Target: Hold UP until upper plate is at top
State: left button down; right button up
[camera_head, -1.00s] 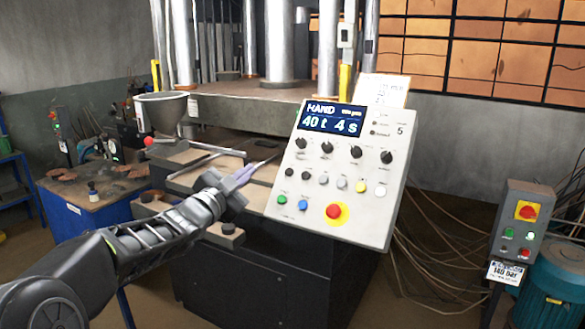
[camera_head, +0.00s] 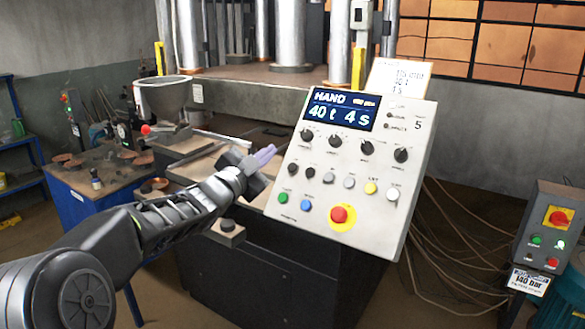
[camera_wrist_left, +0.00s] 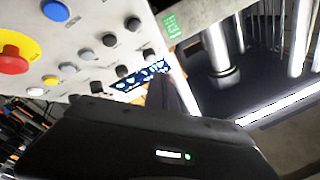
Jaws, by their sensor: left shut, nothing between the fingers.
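The white control panel (camera_head: 360,145) stands tilted in the middle of the head view; its display (camera_head: 340,109) reads "HAND" and "40 t 4 s". It carries several knobs, small buttons and a red emergency stop (camera_head: 339,215). I cannot read which button is UP. The press's upper plate (camera_head: 262,88) is behind the panel, with steel columns above it. My left gripper (camera_head: 264,155) is shut and empty, just left of the panel and apart from its buttons. In the left wrist view, the fingers (camera_wrist_left: 168,92) overlap the panel's display edge. My right gripper is not in view.
A metal hopper (camera_head: 166,102) and a blue-sided bench (camera_head: 82,203) with small parts stand at the left. A grey control box (camera_head: 548,232) with a red button stands at the right, beside a teal motor. Loose cables hang behind the panel.

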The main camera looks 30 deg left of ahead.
aim_at(292, 168)
pick_arm(q)
jog(key=w+f+b, duration=0.3)
jog(key=w+f, duration=0.1)
jog(key=shift+w+f, duration=0.25)
jog(key=shift+w, duration=0.15)
jog(key=shift+w+f+b, duration=0.35)
jog(key=shift+w+f, duration=0.1)
jog(key=shift+w, duration=0.35)
dwell(1.3)
jog(key=shift+w+f+b, duration=0.3)
jog(key=shift+w+b, duration=0.05)
